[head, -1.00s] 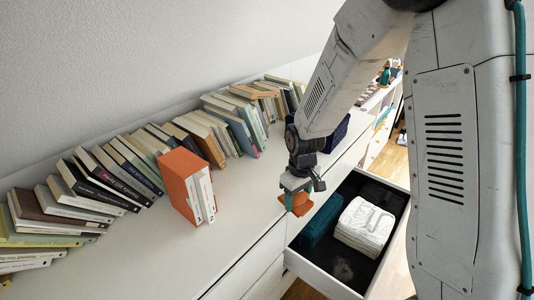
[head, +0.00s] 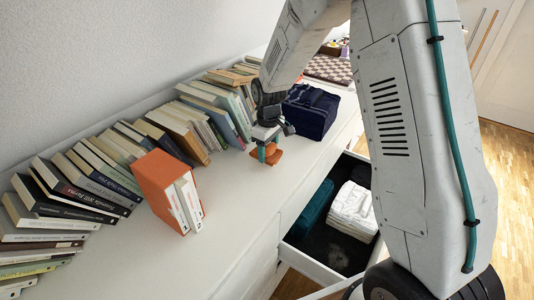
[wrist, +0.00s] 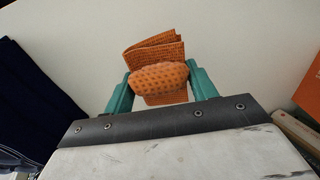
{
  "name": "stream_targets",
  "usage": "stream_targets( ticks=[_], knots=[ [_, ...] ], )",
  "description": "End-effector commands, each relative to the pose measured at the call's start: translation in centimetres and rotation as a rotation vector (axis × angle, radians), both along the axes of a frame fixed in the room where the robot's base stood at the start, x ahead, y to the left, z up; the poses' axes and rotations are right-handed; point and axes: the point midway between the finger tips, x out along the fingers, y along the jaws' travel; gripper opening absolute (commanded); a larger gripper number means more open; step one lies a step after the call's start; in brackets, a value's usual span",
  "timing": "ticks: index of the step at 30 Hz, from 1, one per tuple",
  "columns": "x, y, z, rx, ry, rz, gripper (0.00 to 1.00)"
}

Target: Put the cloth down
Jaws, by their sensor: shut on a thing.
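My gripper (head: 267,146) is shut on a folded orange cloth (head: 269,158), over the white cabinet top (head: 235,205). In the wrist view, the teal fingers of my gripper (wrist: 160,82) press the cloth (wrist: 153,49) from both sides. The cloth bulges between them, and its folded layers stick out beyond. It is at or just above the white top; I cannot tell whether it touches.
A dark blue bag (head: 310,109) stands close, to the right. A row of books (head: 95,170) lines the wall, and an orange box-like book set (head: 161,188) stands left. The open drawer (head: 308,264) holds white folded towels (head: 352,210) and a teal cloth (head: 317,208).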

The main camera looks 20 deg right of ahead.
Motion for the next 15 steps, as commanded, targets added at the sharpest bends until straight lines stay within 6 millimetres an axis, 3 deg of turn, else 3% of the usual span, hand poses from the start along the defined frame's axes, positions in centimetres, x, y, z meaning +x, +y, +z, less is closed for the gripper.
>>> stream_targets(
  ticks=[8, 15],
  knots=[
    [2.3, -0.4, -0.2, 0.0, 0.0, -0.004, 0.35],
    [2.2, -0.4, -3.6, 0.0, 0.002, -0.004, 0.35]
  ],
)
